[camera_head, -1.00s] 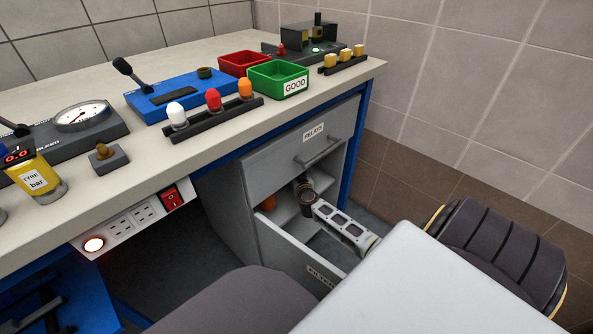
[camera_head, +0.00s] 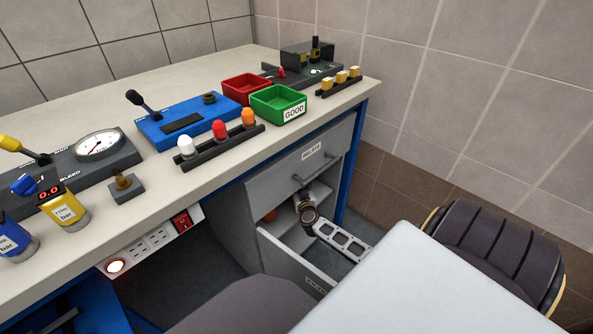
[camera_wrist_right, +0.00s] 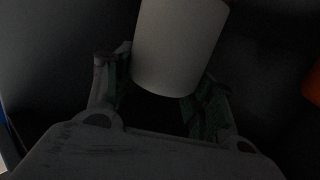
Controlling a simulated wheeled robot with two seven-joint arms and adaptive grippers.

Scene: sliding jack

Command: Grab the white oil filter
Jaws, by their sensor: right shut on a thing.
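In the right wrist view, a plain white cylinder, the white oil filter (camera_wrist_right: 178,42), stands slightly tilted between the fingers of my right gripper (camera_wrist_right: 163,76). One finger lies along each side of it, and the gripper is shut on it. The filter's top is cut off by the picture edge. In the head view, part of my right arm reaches down into the open drawer (camera_head: 292,268) of the grey cabinet, and I cannot make out the filter there. My left gripper is not in view.
An orange object (camera_head: 270,215) sits in the cabinet, and orange also shows at the right edge of the wrist view. A closed drawer (camera_head: 305,165) is above. The workbench (camera_head: 120,225) carries gauges, lamps, a red bin (camera_head: 245,87) and a green bin (camera_head: 278,104). A chair (camera_head: 490,240) stands right.

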